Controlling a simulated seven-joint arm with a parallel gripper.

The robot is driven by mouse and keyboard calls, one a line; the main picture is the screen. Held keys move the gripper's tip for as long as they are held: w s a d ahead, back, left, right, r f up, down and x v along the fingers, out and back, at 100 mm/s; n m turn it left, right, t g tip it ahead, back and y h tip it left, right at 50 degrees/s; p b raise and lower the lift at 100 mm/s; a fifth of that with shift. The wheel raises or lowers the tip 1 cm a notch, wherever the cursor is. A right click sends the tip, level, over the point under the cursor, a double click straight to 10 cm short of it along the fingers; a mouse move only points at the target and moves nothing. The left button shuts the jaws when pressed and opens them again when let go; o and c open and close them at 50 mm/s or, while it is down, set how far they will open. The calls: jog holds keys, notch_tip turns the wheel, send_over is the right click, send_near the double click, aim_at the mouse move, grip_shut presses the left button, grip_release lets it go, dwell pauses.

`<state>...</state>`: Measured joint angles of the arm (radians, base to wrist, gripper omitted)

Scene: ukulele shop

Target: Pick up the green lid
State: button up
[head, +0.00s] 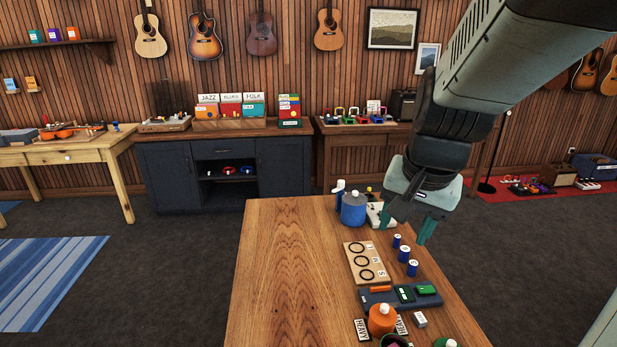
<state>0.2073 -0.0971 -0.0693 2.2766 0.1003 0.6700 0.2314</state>
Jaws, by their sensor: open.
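My gripper (407,229) hangs over the right side of the wooden table (285,270), fingers pointing down and apart, with nothing seen between them. A round green piece (446,343), cut off by the bottom edge of the head view, looks like the green lid, but I cannot be sure. It is well in front of my gripper, towards the near right of the table. Beside it is a jar with a dark opening (395,341), also cut off.
An orange jar (382,319) stands by the blue tray (375,300). Several blue cylinders (404,254) stand beside a wooden board with rings (366,262). The table's left half is clear.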

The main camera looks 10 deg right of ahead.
jog(key=w+d+f+m+g, duration=0.1)
jog(key=w+d+f+m, duration=0.25)
jog(key=d+f, duration=0.4)
jog(key=m+g, duration=0.2)
jog(key=m, duration=0.5)
send_over(453, 342)
notch_tip(453, 342, down, 17)
notch_tip(453, 342, down, 5)
jog(key=shift+s+r, duration=0.1)
jog(key=shift+r, duration=0.05)
jog(key=shift+f, duration=3)
grip_shut()
